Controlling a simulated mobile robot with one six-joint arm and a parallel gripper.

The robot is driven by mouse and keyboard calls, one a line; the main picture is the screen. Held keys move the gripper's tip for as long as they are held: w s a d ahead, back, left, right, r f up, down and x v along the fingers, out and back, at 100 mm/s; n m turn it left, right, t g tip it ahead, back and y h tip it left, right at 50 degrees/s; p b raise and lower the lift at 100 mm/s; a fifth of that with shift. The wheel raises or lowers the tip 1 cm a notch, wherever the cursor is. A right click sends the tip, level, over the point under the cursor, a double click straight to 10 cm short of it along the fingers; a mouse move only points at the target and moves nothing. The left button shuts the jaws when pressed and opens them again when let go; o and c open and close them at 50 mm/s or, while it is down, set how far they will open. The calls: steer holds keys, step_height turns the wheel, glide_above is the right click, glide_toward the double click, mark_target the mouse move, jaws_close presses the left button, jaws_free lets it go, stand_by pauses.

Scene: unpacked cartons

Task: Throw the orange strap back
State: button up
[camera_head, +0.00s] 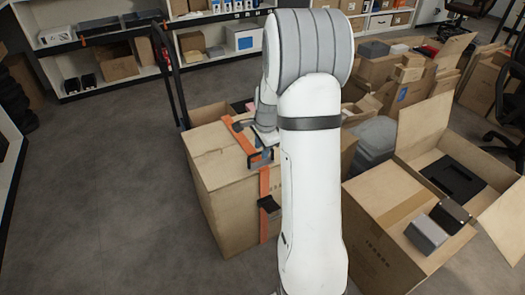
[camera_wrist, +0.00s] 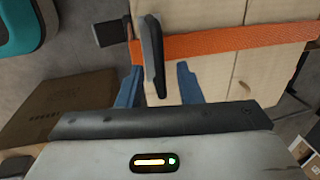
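An orange strap (camera_head: 264,186) lies over a closed brown carton (camera_head: 220,195), across its top and down its front side. In the wrist view the orange strap (camera_wrist: 225,45) crosses the carton (camera_wrist: 215,80) from side to side. A black block (camera_head: 269,204) is on the hanging part; a black block (camera_wrist: 111,32) also shows at the strap's left end in the wrist view. A dark grey lever-like piece (camera_wrist: 153,50) stands out at the strap. My gripper (camera_head: 261,157) is close to the carton's front top edge. Its blue fingers (camera_wrist: 160,68) are apart, with the grey piece between them and visible gaps.
An open carton (camera_head: 385,230) with grey and black boxes stands to the right. More cartons (camera_head: 410,70) are piled behind it. A black-railed cart (camera_head: 170,75) and shelves (camera_head: 110,65) are at the back. The floor (camera_head: 100,190) on the left is clear.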

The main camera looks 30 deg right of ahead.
steer(key=shift+f, duration=0.15)
steer(key=shift+c, duration=0.3)
jaws_close()
